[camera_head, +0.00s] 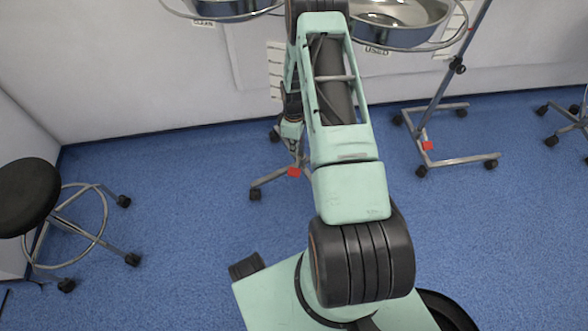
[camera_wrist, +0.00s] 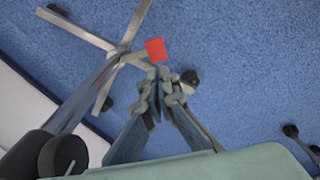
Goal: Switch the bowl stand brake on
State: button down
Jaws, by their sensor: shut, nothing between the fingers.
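Two steel bowls (camera_head: 400,22) in ring holders show at the top of the head view, the other one (camera_head: 228,8) at its upper left. Below them is a wheeled metal stand base (camera_head: 270,178) with a red brake pedal (camera_head: 293,171). My arm hides most of this stand. My gripper (camera_head: 298,157) is shut and empty, pointing down just above the pedal. In the wrist view the red pedal (camera_wrist: 155,49) lies just beyond the fingertips (camera_wrist: 158,74), over the stand's crossed legs (camera_wrist: 122,48). I cannot tell whether the fingertips touch it.
A second wheeled stand (camera_head: 455,161) with a slanted pole and its own red pedal (camera_head: 427,145) is to the right. A black stool (camera_head: 28,195) is at the left. More casters show at the right edge. Blue floor (camera_head: 180,200) is clear between stool and stand.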

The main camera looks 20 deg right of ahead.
aim_at(294, 173)
notch_tip(294, 173, down, 14)
jog(key=b, duration=0.5)
jog(key=shift+s, duration=0.1)
